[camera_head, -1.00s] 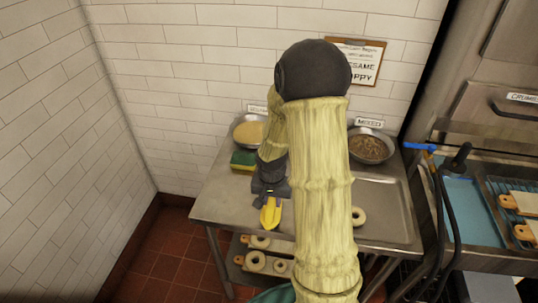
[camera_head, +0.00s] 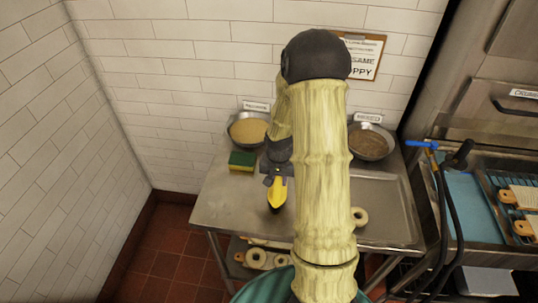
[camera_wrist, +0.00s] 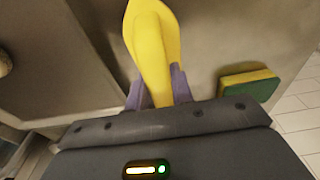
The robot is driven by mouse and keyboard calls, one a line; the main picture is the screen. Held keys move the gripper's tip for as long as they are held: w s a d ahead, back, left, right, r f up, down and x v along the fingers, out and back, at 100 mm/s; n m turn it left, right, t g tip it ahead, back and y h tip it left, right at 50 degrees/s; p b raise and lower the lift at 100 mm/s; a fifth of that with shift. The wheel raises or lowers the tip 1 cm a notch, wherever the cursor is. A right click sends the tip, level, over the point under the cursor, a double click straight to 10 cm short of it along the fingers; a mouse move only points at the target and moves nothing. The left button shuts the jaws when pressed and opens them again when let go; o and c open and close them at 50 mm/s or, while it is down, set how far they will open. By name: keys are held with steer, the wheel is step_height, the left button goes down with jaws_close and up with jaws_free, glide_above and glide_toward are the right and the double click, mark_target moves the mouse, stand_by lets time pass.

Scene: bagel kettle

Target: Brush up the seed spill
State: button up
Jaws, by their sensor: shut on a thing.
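My gripper (camera_head: 277,179) is shut on a yellow scoop-like tool (camera_head: 277,195) above the left part of the steel table (camera_head: 225,206). In the wrist view, my gripper's purple fingers (camera_wrist: 160,90) clasp the yellow tool (camera_wrist: 151,48), which extends away from the jaws. I cannot tell whether its tip touches the steel. I cannot make out the seed spill; my arm covers the middle of the table. A bowl of pale seeds (camera_head: 248,130) stands at the back left. A bowl of darker mixed seeds (camera_head: 370,143) stands at the back right.
A green and yellow sponge (camera_head: 242,161) lies left of my gripper; it also shows in the wrist view (camera_wrist: 248,84). A bagel (camera_head: 358,216) lies near a recessed tray (camera_head: 388,205) on the right. Bagel boards (camera_head: 252,259) sit below. A wall stands left.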

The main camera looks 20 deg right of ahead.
step_height(320, 180, up, 4)
steer(key=p, duration=0.2)
steer(key=shift+s+r+p, duration=0.1)
steer(key=shift+r+p, duration=0.1)
steer(key=shift+p, duration=0.2)
steer(key=shift+w+d+r+p, duration=0.1)
steer(key=shift+w+r+p, duration=0.1)
steer(key=shift+r+p, duration=0.45)
steer(key=shift+s+r+p, duration=0.1)
steer(key=shift+r+p, duration=0.85)
steer(key=shift+r, duration=0.3)
